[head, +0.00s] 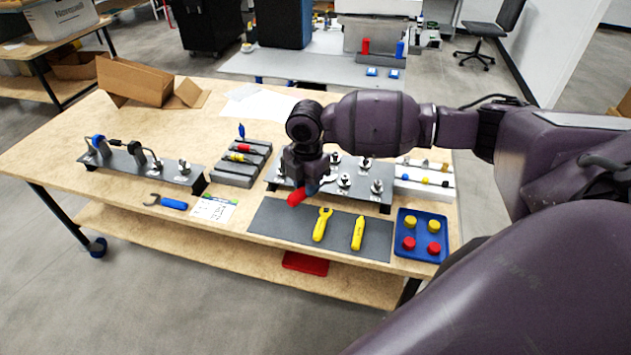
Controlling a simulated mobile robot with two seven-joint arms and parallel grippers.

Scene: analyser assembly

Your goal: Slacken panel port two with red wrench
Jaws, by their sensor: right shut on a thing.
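The red wrench (297,198) shows mainly as a red handle at my right gripper (310,185). That gripper is shut on it, pointing down over the left part of the grey port panel (360,194). The panel carries several metal ports, with a port (344,181) and another port (377,187) clear to the right of the gripper. The wrench's head and the ports behind the gripper are largely hidden, so I cannot tell whether the wrench touches a port. My left gripper is out of view.
A grey mat (277,226) in front holds two yellow tools. A blue tray (423,255) holds yellow and red caps. To the left are a blue-handled wrench (172,203), a tool rack (238,178) and another panel (172,173) with a hose. A cardboard box (134,80) stands behind.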

